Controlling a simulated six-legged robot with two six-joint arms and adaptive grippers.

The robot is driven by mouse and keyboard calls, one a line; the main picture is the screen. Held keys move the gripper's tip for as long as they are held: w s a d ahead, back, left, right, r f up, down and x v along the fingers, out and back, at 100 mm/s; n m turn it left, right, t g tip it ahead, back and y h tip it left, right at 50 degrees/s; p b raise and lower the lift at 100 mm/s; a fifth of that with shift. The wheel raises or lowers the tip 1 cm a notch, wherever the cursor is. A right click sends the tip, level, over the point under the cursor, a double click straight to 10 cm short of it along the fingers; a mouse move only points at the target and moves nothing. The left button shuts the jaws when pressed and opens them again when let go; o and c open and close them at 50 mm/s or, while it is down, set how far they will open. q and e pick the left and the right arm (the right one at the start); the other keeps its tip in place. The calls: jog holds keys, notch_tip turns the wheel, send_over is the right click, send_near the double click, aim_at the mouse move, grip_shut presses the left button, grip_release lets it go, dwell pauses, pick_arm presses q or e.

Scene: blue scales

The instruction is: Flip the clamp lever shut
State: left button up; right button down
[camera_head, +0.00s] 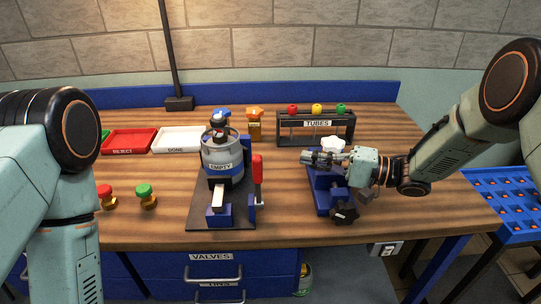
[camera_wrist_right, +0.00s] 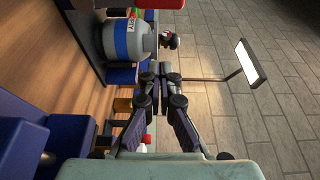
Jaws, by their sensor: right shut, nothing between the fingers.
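The clamp's red lever (camera_head: 258,172) stands upright at the right side of a dark base plate (camera_head: 200,200). Blue clamp blocks (camera_head: 219,214) sit at the plate's front. A grey cylinder with a blue EMPTY band (camera_head: 222,158) stands on the plate and also shows in the right wrist view (camera_wrist_right: 118,40). My right gripper (camera_head: 306,157) is shut and empty, pointing left above the blue vise, to the right of the lever and apart from it. Its closed fingertips (camera_wrist_right: 160,72) show in the wrist view. My left arm is at the left edge; its gripper is out of view.
A blue vise (camera_head: 322,197) with a black knob (camera_head: 344,212) lies under my right gripper. A tube rack (camera_head: 316,127) stands behind. Red (camera_head: 128,141) and white (camera_head: 178,139) trays and two valves (camera_head: 146,196) are at left. The front table strip is clear.

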aim_at(258, 182)
jog(key=a+p, duration=0.1)
jog(key=a, duration=0.8)
jog(key=shift+s+a+p, duration=0.25)
jog(key=shift+a+p, duration=0.1)
jog(key=shift+a, duration=0.05)
dwell(0.7)
jog(key=shift+s+d+r, duration=0.1)
jog(key=shift+s+r, duration=0.05)
jog(key=shift+s, duration=0.05)
